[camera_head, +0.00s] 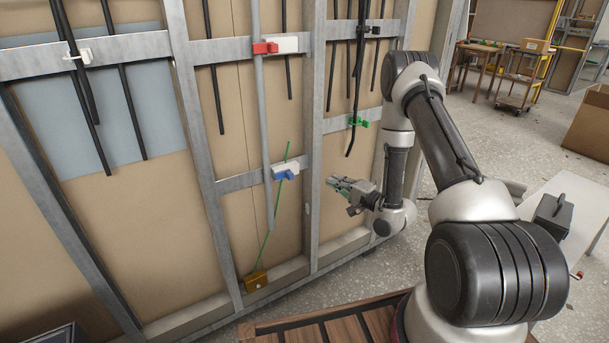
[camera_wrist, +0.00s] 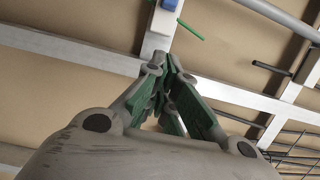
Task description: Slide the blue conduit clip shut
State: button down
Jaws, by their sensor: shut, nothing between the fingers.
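The blue conduit clip (camera_head: 285,174) sits with its white block on a grey metal crossbar of the wall frame. A grey conduit pipe (camera_head: 261,120) runs down just left of it; I cannot tell from here how far the blue part is slid. In the wrist view the blue part (camera_wrist: 170,4) shows at the top edge, partly cut off. My gripper (camera_head: 336,184) is right of the clip and apart from it. Its green-padded fingers (camera_wrist: 168,66) are shut and empty, pointing toward the wall.
A thin green rod (camera_head: 264,240) passes by the clip down to a brass-coloured box (camera_head: 256,281). A red clip (camera_head: 264,48) is higher on the same pipe. A green clip (camera_head: 358,122) and black cables hang right. A metal stud (camera_head: 316,130) stands between the clip and my gripper's side.

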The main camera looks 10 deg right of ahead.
aim_at(292, 176)
dwell(0.3)
jog(key=x, duration=0.3)
jog(key=s+a+x, duration=0.1)
jog(key=x, duration=0.3)
jog(key=a+x, duration=0.1)
jog(key=x, duration=0.2)
jog(key=shift+w+a, duration=0.1)
jog(key=shift+a, duration=0.7)
jog(key=shift+s+a, duration=0.3)
jog(key=shift+a, duration=0.4)
jog(key=shift+s+a, duration=0.3)
jog(key=shift+a, duration=0.4)
jog(key=shift+s+a, duration=0.35)
jog(key=shift+a, duration=0.35)
